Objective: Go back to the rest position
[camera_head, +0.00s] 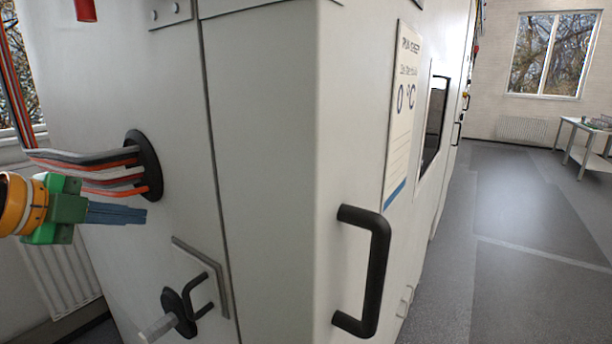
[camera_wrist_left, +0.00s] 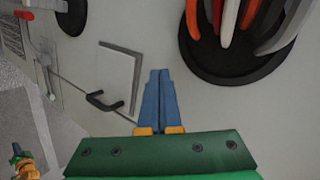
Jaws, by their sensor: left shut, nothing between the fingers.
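My left gripper (camera_head: 142,214), green with blue fingers on an orange wrist, comes in from the left in the head view. It is in front of the big pale grey cabinet (camera_head: 265,150), just below a bundle of cables. Its blue fingers lie together, shut and empty, also in the left wrist view (camera_wrist_left: 160,72). In the head view they overlap the cabinet side; I cannot tell how far apart they are from it. The head view does not show my right gripper. A small orange, green and blue part, apparently my right gripper (camera_wrist_left: 20,156), shows at the wrist view's lower left.
Orange, grey and white cables (camera_head: 95,170) enter a black round port (camera_head: 147,165) close to the gripper. A latch handle (camera_head: 180,313) and a black door handle (camera_head: 378,270) stick out of the cabinet. Open grey floor (camera_head: 520,215) lies right, with a table (camera_head: 590,140) farther back.

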